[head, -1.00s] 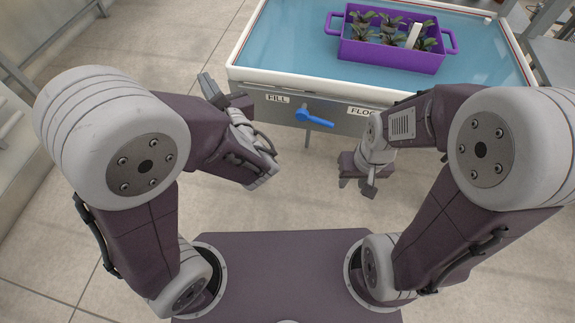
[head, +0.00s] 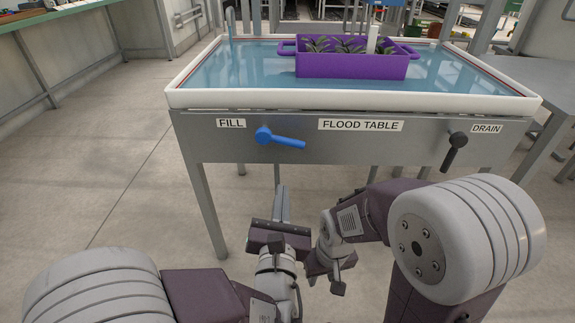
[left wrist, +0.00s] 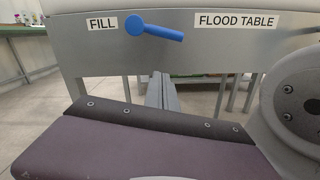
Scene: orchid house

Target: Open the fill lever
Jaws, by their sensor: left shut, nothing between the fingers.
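The blue fill lever (head: 284,140) is on the front panel of the flood table, right of the FILL label (head: 231,123). Its handle points right and slightly down from its round hub. It also shows in the left wrist view (left wrist: 160,33), above the fingers. My left gripper (head: 281,202) is shut and empty, below and in front of the panel, apart from the lever. Its closed fingers show in the left wrist view (left wrist: 161,92). My right gripper (head: 325,284) is lower and to the right, its fingers apart, pointing down, away from the lever.
The flood table (head: 350,98) holds shallow water and a purple crate (head: 350,66) of plants. A black drain lever (head: 454,150) hangs at the panel's right, by the DRAIN label (head: 486,129). A grey table leg (head: 205,205) stands at left. The floor left of it is clear.

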